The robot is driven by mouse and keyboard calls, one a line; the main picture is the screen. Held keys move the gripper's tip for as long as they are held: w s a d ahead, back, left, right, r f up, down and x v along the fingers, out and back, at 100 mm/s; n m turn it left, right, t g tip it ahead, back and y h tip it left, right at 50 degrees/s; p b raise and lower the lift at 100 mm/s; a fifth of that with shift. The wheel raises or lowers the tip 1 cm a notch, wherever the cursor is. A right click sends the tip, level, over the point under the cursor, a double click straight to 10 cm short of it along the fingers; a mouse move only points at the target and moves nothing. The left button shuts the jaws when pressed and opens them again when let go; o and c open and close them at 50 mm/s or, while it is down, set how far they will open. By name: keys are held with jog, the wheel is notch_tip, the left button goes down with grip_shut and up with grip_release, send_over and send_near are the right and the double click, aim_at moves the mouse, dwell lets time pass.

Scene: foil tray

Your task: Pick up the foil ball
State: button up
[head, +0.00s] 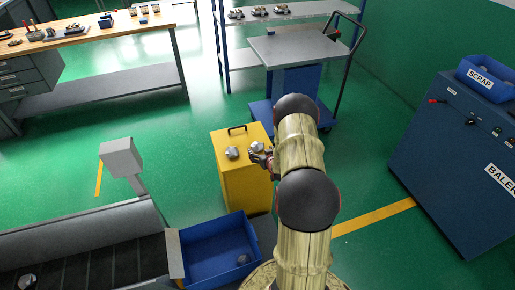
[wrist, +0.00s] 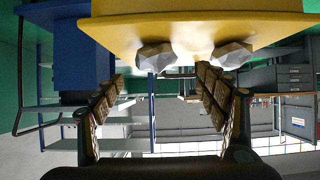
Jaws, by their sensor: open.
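Two crumpled silver foil balls lie on top of the yellow cabinet (head: 242,190). In the head view one ball (head: 231,153) is left of the other (head: 258,147). My gripper (head: 261,159) is at the cabinet top's right side, close to the right ball, partly hidden by my arm. In the wrist view my gripper (wrist: 160,76) is open and empty. One foil ball (wrist: 156,56) shows between the fingertips, beyond them. The other (wrist: 231,54) shows past the right finger. The cabinet top (wrist: 200,30) appears inverted there. I cannot tell the exact gap.
A blue bin (head: 215,243) holding a foil ball (head: 242,259) stands in front, beside a conveyor (head: 95,263) with another ball (head: 27,281). A dark handle (head: 237,128) rises at the cabinet's back. A cart (head: 298,48) stands behind, a baler (head: 455,145) right.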

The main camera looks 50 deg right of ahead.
aim_at(259, 147)
jog(key=shift+b+x, duration=0.3)
jog(key=shift+x, duration=0.75)
jog(key=b+x, duration=0.1)
jog(key=x, duration=0.1)
jog(key=b+x, duration=0.1)
jog(key=x, duration=0.1)
jog(key=shift+d+f, duration=0.25)
jog(key=shift+d, duration=0.15)
jog(key=shift+w+d+f, duration=0.15)
jog(key=shift+w+d, duration=0.05)
jog(key=shift+w, duration=0.2)
jog(key=c, duration=1.1)
jog(key=shift+c, duration=0.4)
